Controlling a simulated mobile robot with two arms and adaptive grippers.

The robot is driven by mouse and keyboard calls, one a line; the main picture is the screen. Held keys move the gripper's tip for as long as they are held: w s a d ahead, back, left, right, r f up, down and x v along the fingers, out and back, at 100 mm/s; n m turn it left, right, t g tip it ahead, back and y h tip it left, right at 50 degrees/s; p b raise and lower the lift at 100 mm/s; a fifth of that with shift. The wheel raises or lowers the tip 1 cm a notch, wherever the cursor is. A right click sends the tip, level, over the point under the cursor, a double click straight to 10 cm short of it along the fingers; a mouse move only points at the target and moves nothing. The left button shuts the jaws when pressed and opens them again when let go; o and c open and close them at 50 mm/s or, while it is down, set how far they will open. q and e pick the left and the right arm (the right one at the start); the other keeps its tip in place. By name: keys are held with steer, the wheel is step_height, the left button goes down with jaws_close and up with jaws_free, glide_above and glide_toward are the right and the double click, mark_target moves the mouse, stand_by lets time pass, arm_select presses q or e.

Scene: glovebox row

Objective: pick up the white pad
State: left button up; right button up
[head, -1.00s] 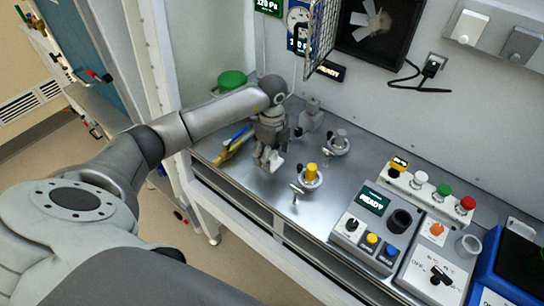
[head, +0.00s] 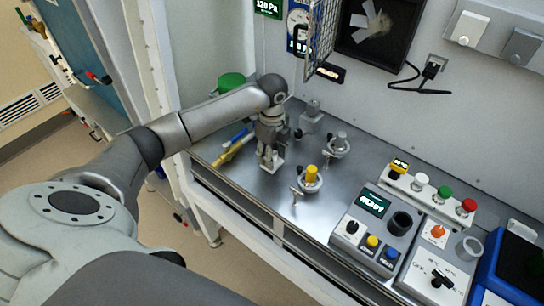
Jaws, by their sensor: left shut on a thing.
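The white pad (head: 272,168) is a small pale piece at the fingertips of my left gripper (head: 270,160), low over the steel bench top. My left gripper points down and is shut on the pad, with its fingers covering part of it. I cannot tell whether the pad touches the bench. My right gripper is not in view.
Yellow and blue handled tools (head: 232,148) lie left of the gripper. A yellow-topped valve (head: 311,178) and a grey-topped valve (head: 338,146) stand to its right. A control box (head: 375,228) with knobs is further right. A green-lidded container (head: 231,82) stands behind my arm.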

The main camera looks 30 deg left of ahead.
arm_select(q)
steer(key=shift+r+b, duration=0.3)
steer(key=s+d+r+b, duration=0.4)
steer(key=s+r, duration=0.7)
steer(key=s, duration=0.2)
steer(key=shift+s+r+b, duration=0.2)
steer(key=shift+r+b, duration=0.15)
steer(key=shift+d, duration=0.1)
